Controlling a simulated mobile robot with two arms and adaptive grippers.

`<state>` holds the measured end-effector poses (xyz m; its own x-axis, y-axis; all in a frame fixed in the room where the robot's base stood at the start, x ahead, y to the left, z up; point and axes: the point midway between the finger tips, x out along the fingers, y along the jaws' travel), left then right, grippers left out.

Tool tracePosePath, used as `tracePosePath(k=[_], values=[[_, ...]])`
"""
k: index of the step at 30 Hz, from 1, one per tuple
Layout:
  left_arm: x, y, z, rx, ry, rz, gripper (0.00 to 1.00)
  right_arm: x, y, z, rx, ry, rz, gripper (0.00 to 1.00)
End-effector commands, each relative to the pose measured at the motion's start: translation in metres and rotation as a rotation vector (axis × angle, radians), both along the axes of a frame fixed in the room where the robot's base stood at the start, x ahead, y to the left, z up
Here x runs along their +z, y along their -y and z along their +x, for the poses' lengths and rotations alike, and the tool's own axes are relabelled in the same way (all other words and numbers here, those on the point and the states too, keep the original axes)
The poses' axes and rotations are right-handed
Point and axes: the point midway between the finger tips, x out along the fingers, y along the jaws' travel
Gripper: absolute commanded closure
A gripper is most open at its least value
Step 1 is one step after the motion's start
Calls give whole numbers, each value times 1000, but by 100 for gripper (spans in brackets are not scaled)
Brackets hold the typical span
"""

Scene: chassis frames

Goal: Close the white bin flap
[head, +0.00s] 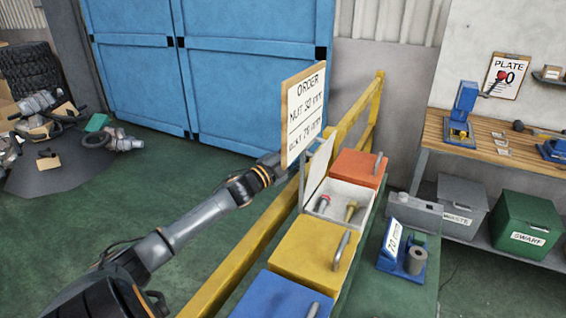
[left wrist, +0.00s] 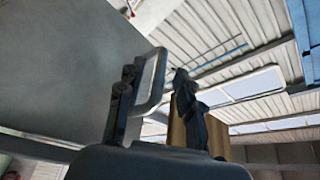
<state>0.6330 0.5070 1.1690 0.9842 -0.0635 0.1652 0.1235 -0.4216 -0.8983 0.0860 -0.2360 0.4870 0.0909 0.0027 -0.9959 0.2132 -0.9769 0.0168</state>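The white bin (head: 341,190) stands in a row of coloured bins between the red and yellow ones. Its white flap (head: 317,169) stands raised, leaning up on the left side of the bin. My right gripper is not seen.
An order sign (head: 304,110) stands close above my left gripper. A yellow rail (head: 247,262) runs along the bins' left side. The red bin (head: 358,167), yellow bin (head: 312,246) and blue bin (head: 275,297) are closed. A blue stand (head: 401,253) is at the right.

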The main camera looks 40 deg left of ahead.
Motion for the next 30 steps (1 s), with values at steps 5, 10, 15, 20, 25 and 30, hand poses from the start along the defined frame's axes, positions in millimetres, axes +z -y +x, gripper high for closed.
tracePosePath(k=[5,10,15,20,25,30], values=[[-7,-1,-30,-2,-4,0,64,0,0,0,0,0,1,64],[-11,-3,-55,0,-3,-1,64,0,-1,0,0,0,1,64],[-14,-4,-75,-1,-1,-2,64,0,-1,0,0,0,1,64],[-15,-5,-84,-1,-1,-1,64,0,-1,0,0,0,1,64],[-15,-5,-86,-1,0,0,64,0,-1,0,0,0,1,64],[-15,-5,-86,-1,0,-1,70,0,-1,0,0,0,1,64]])
